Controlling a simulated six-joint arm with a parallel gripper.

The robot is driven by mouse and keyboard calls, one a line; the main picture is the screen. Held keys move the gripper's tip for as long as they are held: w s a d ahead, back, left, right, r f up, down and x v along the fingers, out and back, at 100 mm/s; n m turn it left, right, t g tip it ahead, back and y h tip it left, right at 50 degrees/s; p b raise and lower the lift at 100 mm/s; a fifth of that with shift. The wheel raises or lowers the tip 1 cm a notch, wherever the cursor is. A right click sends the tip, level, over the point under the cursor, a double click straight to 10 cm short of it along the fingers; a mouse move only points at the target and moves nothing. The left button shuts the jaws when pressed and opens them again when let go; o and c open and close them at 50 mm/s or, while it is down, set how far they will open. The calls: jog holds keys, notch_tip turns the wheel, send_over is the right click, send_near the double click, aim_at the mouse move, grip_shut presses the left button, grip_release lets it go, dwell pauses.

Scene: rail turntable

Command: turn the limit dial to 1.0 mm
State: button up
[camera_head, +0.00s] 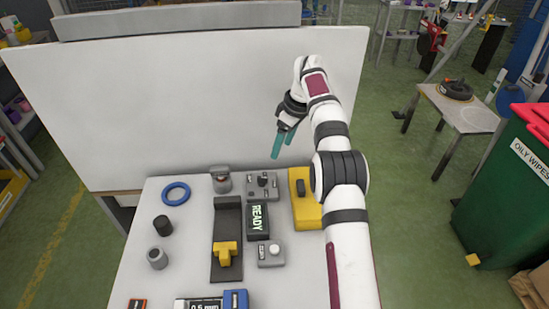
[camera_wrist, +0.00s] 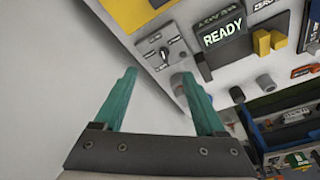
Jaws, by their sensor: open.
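The dial, a small grey box with a dark pointer knob (camera_head: 263,181), stands at the back of the white bench, left of a yellow box. In the wrist view the dial (camera_wrist: 164,54) shows a dark pointer and small marks, too small to read. My gripper (camera_head: 282,150) is open and empty, with teal fingers, above and behind the dial box. In the wrist view its fingertips (camera_wrist: 158,73) are spread, with the dial box beyond them. I see no contact with the dial.
A READY display (camera_head: 257,218) stands in front of the dial box. A yellow box (camera_head: 305,205) is to its right. A dark rail with a yellow block (camera_head: 226,250) lies left. A blue ring (camera_head: 176,194) lies far left. A white panel (camera_head: 200,100) rises behind the bench.

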aim_at(262, 177)
jog(key=s+a+m+t+h, duration=0.35)
jog(key=a+m, duration=0.45)
jog(key=m, duration=0.5)
jog(key=shift+g, duration=0.25)
jog(key=x, duration=1.4)
jog(key=shift+s+d+f, duration=0.1)
jog(key=shift+d+f, duration=0.3)
jog(key=shift+f, duration=0.05)
grip_shut()
